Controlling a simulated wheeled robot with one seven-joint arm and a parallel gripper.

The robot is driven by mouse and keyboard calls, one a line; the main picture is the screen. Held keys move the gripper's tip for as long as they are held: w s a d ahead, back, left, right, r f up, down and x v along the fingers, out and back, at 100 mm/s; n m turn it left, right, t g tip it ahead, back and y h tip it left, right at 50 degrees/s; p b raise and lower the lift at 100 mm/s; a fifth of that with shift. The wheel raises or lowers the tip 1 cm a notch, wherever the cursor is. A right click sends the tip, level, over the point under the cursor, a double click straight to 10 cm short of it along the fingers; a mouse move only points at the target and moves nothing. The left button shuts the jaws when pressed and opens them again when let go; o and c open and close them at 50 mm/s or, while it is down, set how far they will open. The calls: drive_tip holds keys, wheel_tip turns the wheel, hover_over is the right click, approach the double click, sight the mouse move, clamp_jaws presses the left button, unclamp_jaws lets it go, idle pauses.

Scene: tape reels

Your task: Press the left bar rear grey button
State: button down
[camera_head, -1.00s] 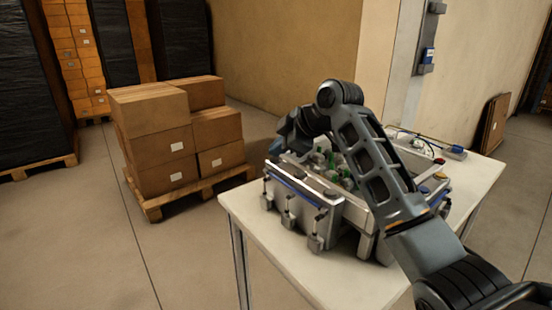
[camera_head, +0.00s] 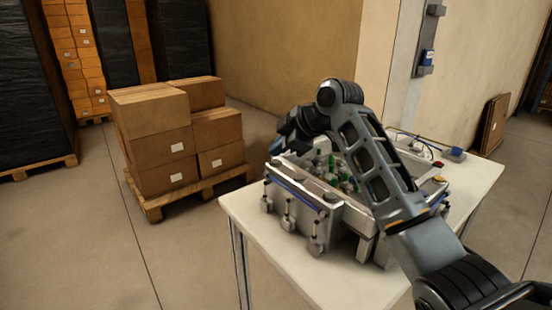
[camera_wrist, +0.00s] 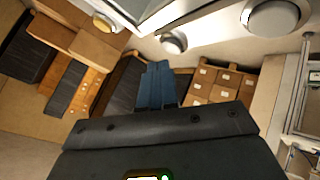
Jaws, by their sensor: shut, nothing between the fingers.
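A metal fixture (camera_head: 350,216) with raised side bars sits on the white table. The rear end of that bar (camera_head: 276,162) lies just below my gripper (camera_head: 284,143). In the wrist view my gripper (camera_wrist: 157,84) shows as blue fingers held together, with nothing between them. Round buttons show along the top of the wrist view: a yellowish one (camera_wrist: 105,23), a grey one (camera_wrist: 173,43) and a larger grey one (camera_wrist: 276,16). I cannot tell whether the fingertips touch any button.
Green-and-grey parts (camera_head: 330,165) fill the fixture's middle, partly hidden by my arm. A red button (camera_head: 438,162) and a blue-ended device (camera_head: 454,153) are at the table's (camera_head: 260,235) right. Stacked cartons (camera_head: 165,140) stand on a pallet at left. Floor between is clear.

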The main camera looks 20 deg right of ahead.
sight(278, 163)
drive_tip(key=shift+r, duration=0.1)
drive_tip(key=shift+r+p, duration=1.75)
drive_tip(key=shift+r, duration=0.7)
